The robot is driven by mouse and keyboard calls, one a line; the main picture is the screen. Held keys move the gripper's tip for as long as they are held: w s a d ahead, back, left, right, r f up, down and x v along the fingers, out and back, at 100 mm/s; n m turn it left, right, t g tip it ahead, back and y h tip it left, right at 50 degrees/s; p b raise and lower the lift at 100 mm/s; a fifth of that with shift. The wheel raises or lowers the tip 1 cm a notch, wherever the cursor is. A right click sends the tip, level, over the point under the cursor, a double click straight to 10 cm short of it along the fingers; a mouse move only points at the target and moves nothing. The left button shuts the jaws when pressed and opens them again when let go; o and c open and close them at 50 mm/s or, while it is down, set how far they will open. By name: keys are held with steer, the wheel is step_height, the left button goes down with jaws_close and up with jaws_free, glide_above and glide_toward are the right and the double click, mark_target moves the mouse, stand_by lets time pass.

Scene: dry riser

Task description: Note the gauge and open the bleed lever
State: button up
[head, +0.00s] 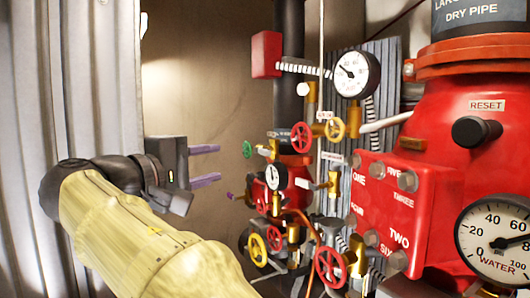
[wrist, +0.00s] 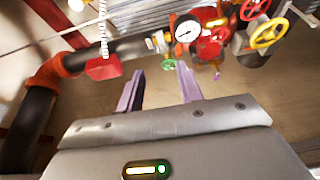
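My gripper (head: 217,164) is open and empty at left centre, its two purple fingers pointing right, apart from the pipework. In the wrist view its fingers (wrist: 158,80) are spread, with nothing between them. A round white gauge (head: 357,75) stands at the upper centre, its needle up and left. A smaller gauge (head: 276,177) sits among the valves and shows in the wrist view too (wrist: 187,31). A large WATER gauge (head: 497,240) is at lower right, partly cut off. A white lever (head: 386,121) juts left from the red body. I cannot tell which handle is the bleed lever.
A numbered red block (head: 384,210) and a RESET knob (head: 476,131) are at right. Corrugated metal (head: 82,75) stands at left. Open space lies between gripper and valves.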

mark_target(264, 153)
steer(key=shift+w, duration=0.1)
steer(key=p+x, duration=0.7)
steer(key=x, duration=0.9)
steer(key=shift+w+d+r+p, duration=0.15)
steer(key=shift+w+p, duration=0.1)
steer(key=shift+p, duration=0.15)
steer(key=shift+w+d+f, duration=0.2)
steer(key=shift+w+d, duration=0.05)
steer(key=shift+w, duration=0.15)
steer(key=shift+c, duration=0.3)
jaws_close()
